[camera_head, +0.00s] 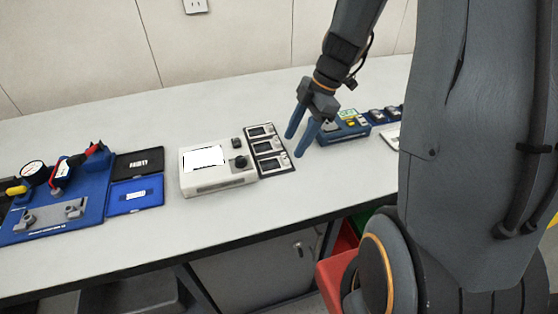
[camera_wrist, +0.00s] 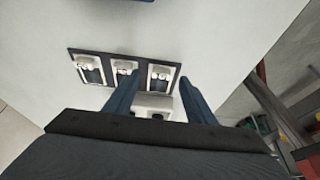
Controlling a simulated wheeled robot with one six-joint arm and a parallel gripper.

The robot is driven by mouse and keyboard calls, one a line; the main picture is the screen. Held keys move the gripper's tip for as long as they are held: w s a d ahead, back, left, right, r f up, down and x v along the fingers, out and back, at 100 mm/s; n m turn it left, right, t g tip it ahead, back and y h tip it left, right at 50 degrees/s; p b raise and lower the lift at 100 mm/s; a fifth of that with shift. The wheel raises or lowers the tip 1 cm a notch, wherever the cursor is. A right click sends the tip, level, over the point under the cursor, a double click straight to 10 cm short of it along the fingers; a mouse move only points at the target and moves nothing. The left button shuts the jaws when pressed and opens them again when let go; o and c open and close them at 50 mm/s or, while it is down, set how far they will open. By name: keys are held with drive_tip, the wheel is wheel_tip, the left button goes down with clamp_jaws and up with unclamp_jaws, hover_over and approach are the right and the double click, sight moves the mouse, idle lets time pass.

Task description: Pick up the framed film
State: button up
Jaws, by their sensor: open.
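Three small light-framed films sit in a dark tray (camera_head: 291,168) on the bench. They are the front film (camera_head: 273,165), the middle film (camera_head: 267,147) and the back film (camera_head: 260,131). In the wrist view the tray (camera_wrist: 108,53) shows the three frames in a row. My gripper (camera_head: 296,146) is open and empty, pointing down at the tray's right side in the head view. In the wrist view the fingertips (camera_wrist: 158,77) appear on either side of the rightmost framed film (camera_wrist: 160,74). I cannot tell the height above it.
A white device (camera_head: 218,170) with a screen and knob stands directly left of the tray. A blue device (camera_head: 343,131) stands to the right. A blue fixture with a gauge (camera_head: 60,200) and dark and blue cases (camera_head: 136,195) are farther left. The front bench strip is clear.

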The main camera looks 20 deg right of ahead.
sight(274, 162)
drive_tip(key=shift+p+x, duration=0.7)
drive_tip(key=shift+x, duration=1.6)
drive_tip(key=shift+s, duration=0.15)
drive_tip(key=c, duration=0.8)
drive_tip(key=shift+o, duration=0.2)
drive_tip(key=shift+r, duration=0.1)
